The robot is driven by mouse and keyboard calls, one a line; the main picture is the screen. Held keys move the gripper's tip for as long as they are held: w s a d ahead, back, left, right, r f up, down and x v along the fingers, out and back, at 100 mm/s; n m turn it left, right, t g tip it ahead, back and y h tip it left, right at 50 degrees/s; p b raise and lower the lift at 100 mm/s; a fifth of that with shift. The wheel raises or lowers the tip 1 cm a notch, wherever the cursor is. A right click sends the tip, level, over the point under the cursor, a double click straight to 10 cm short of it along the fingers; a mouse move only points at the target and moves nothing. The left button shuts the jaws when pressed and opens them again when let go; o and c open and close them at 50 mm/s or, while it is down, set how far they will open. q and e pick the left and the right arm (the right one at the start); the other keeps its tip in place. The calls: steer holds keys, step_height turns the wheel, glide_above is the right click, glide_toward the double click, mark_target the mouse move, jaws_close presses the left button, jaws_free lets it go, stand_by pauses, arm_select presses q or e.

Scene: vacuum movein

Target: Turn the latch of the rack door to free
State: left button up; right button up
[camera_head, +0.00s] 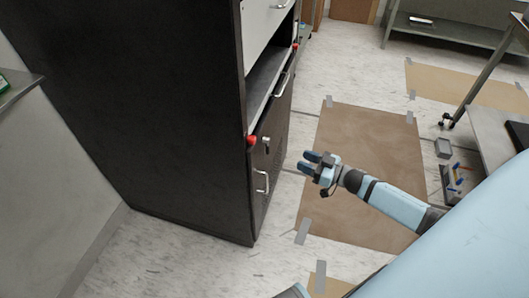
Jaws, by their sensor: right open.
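A tall black rack (150,100) stands left of centre, and its door (275,160) is on the narrow side facing right, appearing closed. A small metal latch (266,145) sits near the door's upper edge, close to a red knob (251,141) at the rack's front corner. A metal pull handle (262,182) is lower on the door. My right gripper (306,163) is open and empty, to the right of the door and apart from it, with its fingers pointing left toward it. The latch's exact angle is too small to tell. My left gripper is not in view.
Brown mats (365,140) lie taped to the pale floor right of the rack. Above the door, the rack has an open shelf (265,82).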

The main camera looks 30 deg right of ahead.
steer(key=b+x, duration=0.1)
steer(key=x, duration=1.1)
steer(key=shift+b, duration=0.4)
steer(key=shift+a, duration=0.1)
jaws_close()
